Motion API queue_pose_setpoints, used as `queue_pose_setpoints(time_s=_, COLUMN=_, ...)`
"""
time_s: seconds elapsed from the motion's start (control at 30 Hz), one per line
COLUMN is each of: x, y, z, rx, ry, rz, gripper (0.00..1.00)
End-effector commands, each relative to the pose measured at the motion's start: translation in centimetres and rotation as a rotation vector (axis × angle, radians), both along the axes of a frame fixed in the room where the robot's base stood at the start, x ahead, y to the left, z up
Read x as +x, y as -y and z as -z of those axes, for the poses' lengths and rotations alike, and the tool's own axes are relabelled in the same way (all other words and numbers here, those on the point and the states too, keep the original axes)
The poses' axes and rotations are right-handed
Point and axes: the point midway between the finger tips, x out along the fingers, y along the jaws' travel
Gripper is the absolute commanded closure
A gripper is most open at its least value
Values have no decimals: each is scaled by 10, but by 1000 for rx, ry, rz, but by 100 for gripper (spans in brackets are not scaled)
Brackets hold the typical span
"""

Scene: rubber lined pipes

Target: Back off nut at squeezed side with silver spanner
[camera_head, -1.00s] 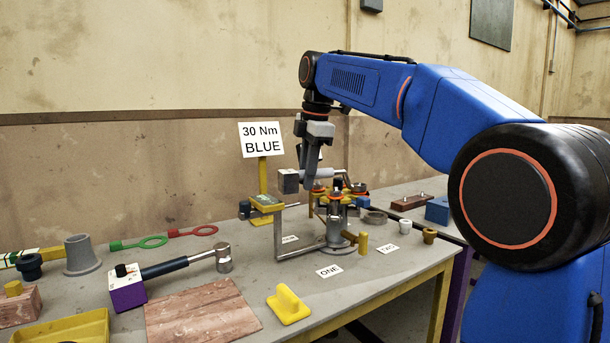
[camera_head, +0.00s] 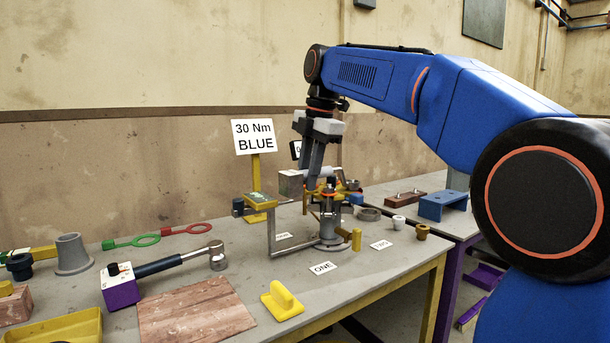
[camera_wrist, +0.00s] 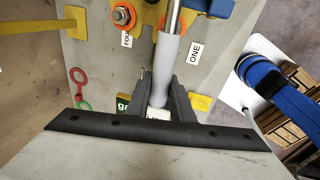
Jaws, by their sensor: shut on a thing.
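My gripper (camera_head: 314,180) is shut on the pale grey handle of the silver spanner (camera_head: 291,183), which has a grey box at its near end. In the wrist view the fingers (camera_wrist: 160,98) close around the handle (camera_wrist: 167,65), and its silver shaft runs out of the top edge. The spanner lies over the flanged pipe joint (camera_head: 331,225), which has yellow lugs and orange washers. One nut (camera_wrist: 122,15) on an orange washer shows left of the shaft. The spanner's working end is hidden, so I cannot tell whether it sits on a nut.
A "30 Nm BLUE" sign (camera_head: 255,137) stands behind the joint. A grey bracket arm with a yellow-topped gauge (camera_head: 258,200) stands close on the left. Another wrench with a purple box (camera_head: 122,290) lies front left. A yellow handled block (camera_head: 282,300) is near the front edge.

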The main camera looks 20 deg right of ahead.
Motion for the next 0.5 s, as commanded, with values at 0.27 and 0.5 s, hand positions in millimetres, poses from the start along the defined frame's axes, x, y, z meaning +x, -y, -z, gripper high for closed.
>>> queue_pose_setpoints(time_s=0.27, x=-11, y=5, z=-1, rx=1, ry=0, rz=-70, gripper=100)
queue_pose_setpoints(time_s=0.5, x=-19, y=9, z=-1, rx=1, ry=1, rz=-131, gripper=100)
